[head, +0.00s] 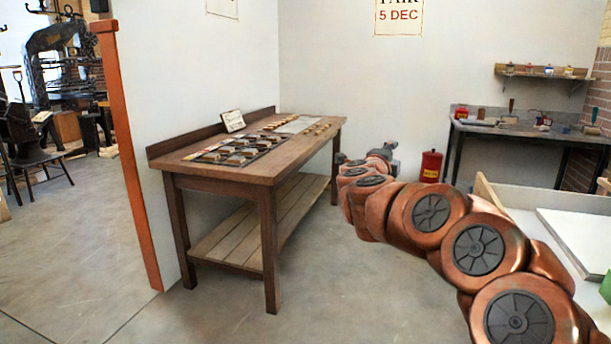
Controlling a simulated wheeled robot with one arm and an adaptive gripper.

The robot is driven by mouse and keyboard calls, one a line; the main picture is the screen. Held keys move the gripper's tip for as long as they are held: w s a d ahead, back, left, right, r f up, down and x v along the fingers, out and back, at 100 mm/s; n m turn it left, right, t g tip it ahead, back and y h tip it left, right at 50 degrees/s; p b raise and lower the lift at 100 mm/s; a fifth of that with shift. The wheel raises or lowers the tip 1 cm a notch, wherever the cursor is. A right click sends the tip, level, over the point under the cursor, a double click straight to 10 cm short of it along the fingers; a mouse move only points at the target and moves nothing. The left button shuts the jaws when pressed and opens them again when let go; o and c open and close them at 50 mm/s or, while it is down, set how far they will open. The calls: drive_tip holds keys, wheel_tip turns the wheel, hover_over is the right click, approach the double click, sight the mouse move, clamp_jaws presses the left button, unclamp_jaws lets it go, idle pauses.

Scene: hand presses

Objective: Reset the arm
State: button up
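My copper-coloured arm reaches from the lower right up toward the middle of the head view. Its far end, with my gripper (384,150), is beside the right side of the wooden table (228,166), at about tabletop height. The gripper is small and grey here, partly hidden behind the arm's last links. I cannot tell whether its fingers are open or shut, and I see nothing clearly held in it.
The wooden table bears a dark tray of blocks (238,151) and a small card (232,121). A red can (431,166) stands on the floor behind my arm. A dark workbench (530,132) and a white-topped surface (580,235) are at right. The floor in front is clear; an orange post (124,160) stands left.

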drive_tip(key=s+a+r+n+t+y+p, duration=0.35)
drive_tip(key=a+r+n+y+p, duration=0.25)
drive_tip(key=a+r+n+y, duration=0.65)
drive_tip(key=s+a+f+n+g+y+p, duration=0.2)
drive_tip(key=s+a+n+g+y+p, duration=0.2)
drive_tip(key=s+a+n+g+p, duration=0.45)
drive_tip(key=s+d+f+n+g+h+p, duration=0.1)
drive_tip(key=s+d+f+n+g+p, duration=0.3)
drive_tip(key=s, duration=0.8)
drive_tip(key=s+f+m+g+h, duration=0.15)
drive_tip(key=s+f, duration=0.45)
drive_tip(key=s, duration=0.6)
drive_tip(key=s+d+f+g+h+p, duration=0.1)
drive_tip(key=s+d+g+p, duration=0.1)
drive_tip(key=s+d, duration=0.2)
drive_tip(key=s+d+g+h+p, duration=0.1)
drive_tip(key=s+d, duration=0.4)
drive_tip(key=s, duration=0.6)
drive_tip(key=s+d+f+g+h+p, duration=0.1)
drive_tip(key=s+d+g+h+p, duration=0.1)
drive_tip(key=s+d+g, duration=0.2)
drive_tip(key=s, duration=0.3)
drive_tip(key=shift+s+d+f+n+h+p, duration=0.2)
drive_tip(key=shift+d+f+n+h+p, duration=0.05)
drive_tip(key=shift+f+n+h+p, duration=0.1)
